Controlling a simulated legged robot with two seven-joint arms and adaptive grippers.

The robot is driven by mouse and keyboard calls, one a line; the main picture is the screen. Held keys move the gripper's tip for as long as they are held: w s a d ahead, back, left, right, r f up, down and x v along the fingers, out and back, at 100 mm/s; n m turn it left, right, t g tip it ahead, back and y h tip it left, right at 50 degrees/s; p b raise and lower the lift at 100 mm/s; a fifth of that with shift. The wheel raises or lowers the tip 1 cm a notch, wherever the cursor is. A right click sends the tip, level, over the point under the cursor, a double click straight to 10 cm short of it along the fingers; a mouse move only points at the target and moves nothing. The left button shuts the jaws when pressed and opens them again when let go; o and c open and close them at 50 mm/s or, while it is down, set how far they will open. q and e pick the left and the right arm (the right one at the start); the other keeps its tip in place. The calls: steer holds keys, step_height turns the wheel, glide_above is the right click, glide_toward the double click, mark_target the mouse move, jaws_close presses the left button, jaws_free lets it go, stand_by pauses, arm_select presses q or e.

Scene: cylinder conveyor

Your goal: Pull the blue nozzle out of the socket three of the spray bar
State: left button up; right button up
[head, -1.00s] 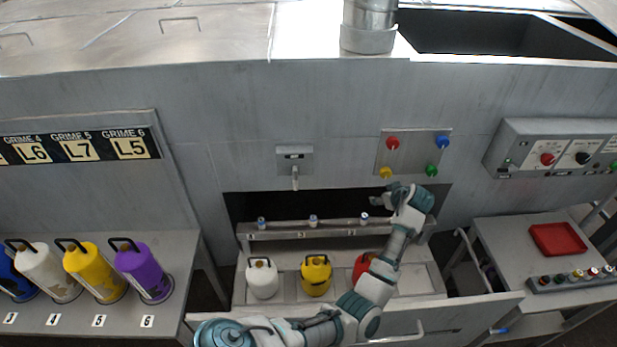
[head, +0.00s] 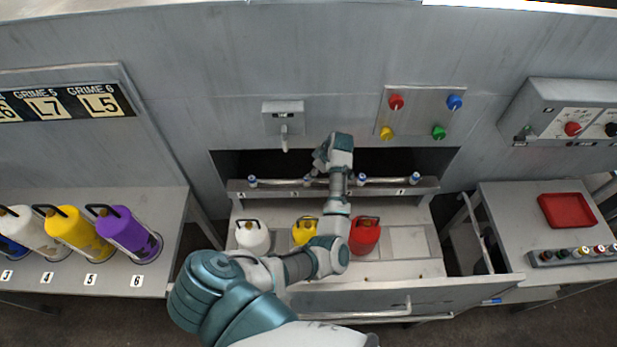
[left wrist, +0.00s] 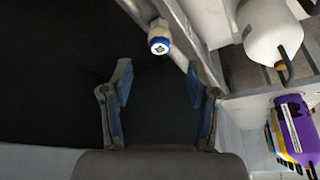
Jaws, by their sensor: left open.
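The spray bar (head: 282,183) runs across the dark opening in the head view, with several blue-tipped nozzles along it. Nozzles show at the left end (head: 252,181), near the middle (head: 308,180), right of my arm (head: 362,180) and at the right end (head: 414,178). My left gripper (head: 320,160) is above and behind the bar near its middle. In the left wrist view my left gripper (left wrist: 157,78) is open and empty. A blue-ringed white nozzle (left wrist: 159,45) on the bar (left wrist: 187,38) lies just beyond its fingertips, apart from them. I cannot tell its socket number.
White (head: 252,237), yellow (head: 304,230) and red (head: 365,235) jugs stand in front of the bar, my arm passing over them. A grey valve box (head: 284,118) with a spout hangs above. Coloured knobs (head: 396,102) sit on the wall panel.

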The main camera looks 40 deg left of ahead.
mark_target(307, 182)
arm_select(q)
steer(key=x, duration=0.8)
steer(key=shift+a+f, duration=0.2)
steer(key=shift+a, duration=0.1)
steer(key=shift+f, duration=0.3)
steer(key=shift+w+f, duration=0.1)
steer(key=shift+f, duration=0.15)
jaws_close()
arm_select(e)
steer(key=shift+w+a, duration=0.3)
steer(key=shift+w, duration=0.3)
